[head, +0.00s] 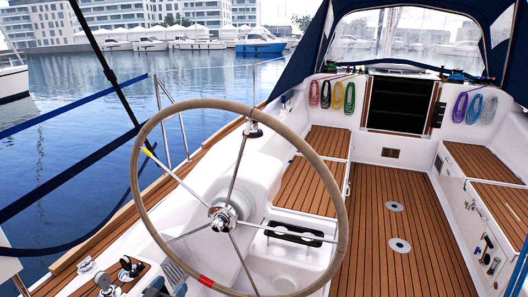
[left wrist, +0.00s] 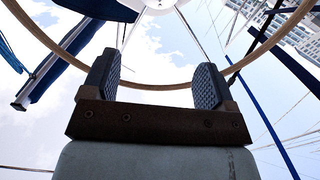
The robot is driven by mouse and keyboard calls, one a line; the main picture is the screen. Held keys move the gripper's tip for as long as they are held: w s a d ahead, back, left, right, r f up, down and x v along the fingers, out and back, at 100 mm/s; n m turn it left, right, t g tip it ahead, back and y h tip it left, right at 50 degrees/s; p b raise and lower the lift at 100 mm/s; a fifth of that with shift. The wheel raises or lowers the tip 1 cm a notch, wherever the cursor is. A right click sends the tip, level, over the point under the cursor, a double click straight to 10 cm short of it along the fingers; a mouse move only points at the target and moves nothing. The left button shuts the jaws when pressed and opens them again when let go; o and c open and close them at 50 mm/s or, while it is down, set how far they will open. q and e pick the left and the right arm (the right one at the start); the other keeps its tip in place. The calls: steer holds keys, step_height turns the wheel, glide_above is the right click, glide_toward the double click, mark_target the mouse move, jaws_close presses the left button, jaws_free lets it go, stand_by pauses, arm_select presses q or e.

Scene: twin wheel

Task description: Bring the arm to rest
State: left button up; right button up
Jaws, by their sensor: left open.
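My left gripper (head: 167,283) shows partly at the bottom edge of the head view, below and in front of the lower left rim of the steering wheel (head: 345,225). In the left wrist view the gripper (left wrist: 157,82) is open, its two ridged dark pads wide apart with nothing held between them. The tan wheel rim (left wrist: 160,87) passes across the view behind the pads, and I cannot tell how far off it is. My right gripper is in neither view.
The wheel's metal hub (head: 222,216) and spokes stand over a white pedestal (head: 285,262). Control levers (head: 130,268) sit at the lower left.

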arm_select(q)
steer(key=a+m, duration=0.1)
steer(key=a, duration=1)
steer(key=s+d+f+m+g+y, duration=0.1)
steer(key=s+d+f+g, duration=0.15)
steer(key=s, duration=0.85)
steer(key=s+d+f+m+g+y, duration=0.1)
steer(key=s+d+f+m+g, duration=0.15)
steer(key=s, duration=0.95)
steer(key=s+d+f+m+g+y, duration=0.1)
steer(key=s+d+g+y, duration=0.15)
steer(key=s, duration=0.85)
steer(key=w+d+r+n+t+h, duration=0.15)
steer(key=d+n, duration=0.45)
steer(key=d, duration=0.7)
step_height(320, 180, up, 13)
steer(key=a+p, duration=0.1)
steer(key=p, duration=1.4)
steer(key=shift+s+a+m+p, duration=0.15)
steer(key=shift+s+m+p, duration=0.15)
steer(key=shift+s+m, duration=0.15)
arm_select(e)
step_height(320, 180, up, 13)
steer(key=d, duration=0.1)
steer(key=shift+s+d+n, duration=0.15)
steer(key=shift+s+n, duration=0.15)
